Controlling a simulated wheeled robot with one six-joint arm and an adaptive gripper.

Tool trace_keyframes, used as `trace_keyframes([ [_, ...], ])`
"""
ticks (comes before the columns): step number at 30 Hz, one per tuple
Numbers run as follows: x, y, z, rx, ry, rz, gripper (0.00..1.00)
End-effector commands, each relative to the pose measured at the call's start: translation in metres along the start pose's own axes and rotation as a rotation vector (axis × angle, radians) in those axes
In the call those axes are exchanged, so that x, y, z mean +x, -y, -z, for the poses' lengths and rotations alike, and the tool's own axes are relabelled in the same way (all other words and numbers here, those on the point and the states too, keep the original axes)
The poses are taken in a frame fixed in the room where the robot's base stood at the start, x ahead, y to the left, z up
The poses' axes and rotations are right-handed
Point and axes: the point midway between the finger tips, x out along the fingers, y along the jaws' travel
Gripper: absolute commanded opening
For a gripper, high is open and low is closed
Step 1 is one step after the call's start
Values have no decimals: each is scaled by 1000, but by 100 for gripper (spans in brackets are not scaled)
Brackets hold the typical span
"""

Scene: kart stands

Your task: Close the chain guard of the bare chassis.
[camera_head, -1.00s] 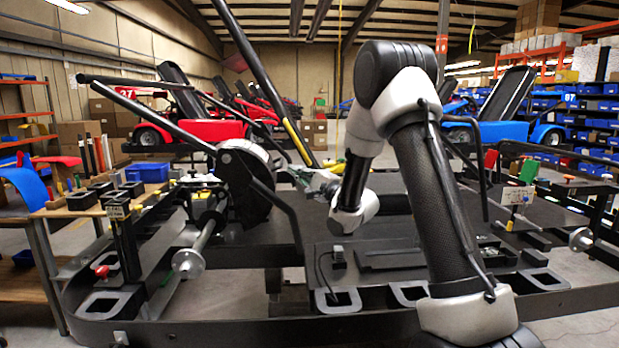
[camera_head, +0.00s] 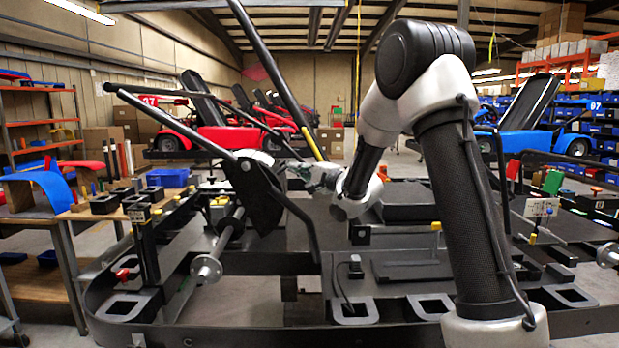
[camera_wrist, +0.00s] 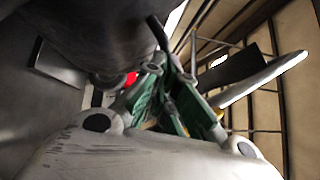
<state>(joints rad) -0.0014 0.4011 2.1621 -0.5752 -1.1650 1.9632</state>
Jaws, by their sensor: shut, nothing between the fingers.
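The bare chassis (camera_head: 180,331) is a low black frame across the foreground of the head view. What looks like its chain guard (camera_head: 252,192) is a dark plate standing tilted at the left middle of the frame, with a pale rounded edge at its top. My gripper (camera_head: 312,178) is just right of this plate, at about the height of its upper half. I cannot tell whether they touch. In the wrist view my gripper's green fingers (camera_wrist: 166,72) are close together, and nothing shows held. A dark plate (camera_wrist: 240,70) shows beyond them; I cannot tell which part it is.
A long black bar with a yellow section (camera_head: 275,75) rises steeply behind the guard. A hub on an axle (camera_head: 206,268) sticks out below it. A workbench (camera_head: 75,212) stands at left. A red kart (camera_head: 215,135) and a blue kart (camera_head: 545,135) are behind.

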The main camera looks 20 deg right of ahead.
Motion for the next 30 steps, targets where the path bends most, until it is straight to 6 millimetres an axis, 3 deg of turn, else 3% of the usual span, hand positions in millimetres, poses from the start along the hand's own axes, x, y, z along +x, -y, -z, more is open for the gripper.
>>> trace_keyframes([
  [6, 34, 17, -35, -133, 5, -128, 0],
  [15, 75, 21, -75, -294, 5, -295, 0],
  [21, 93, 16, -92, -324, 3, -330, 0],
  [30, 104, 14, -103, -322, 1, -328, 0],
])
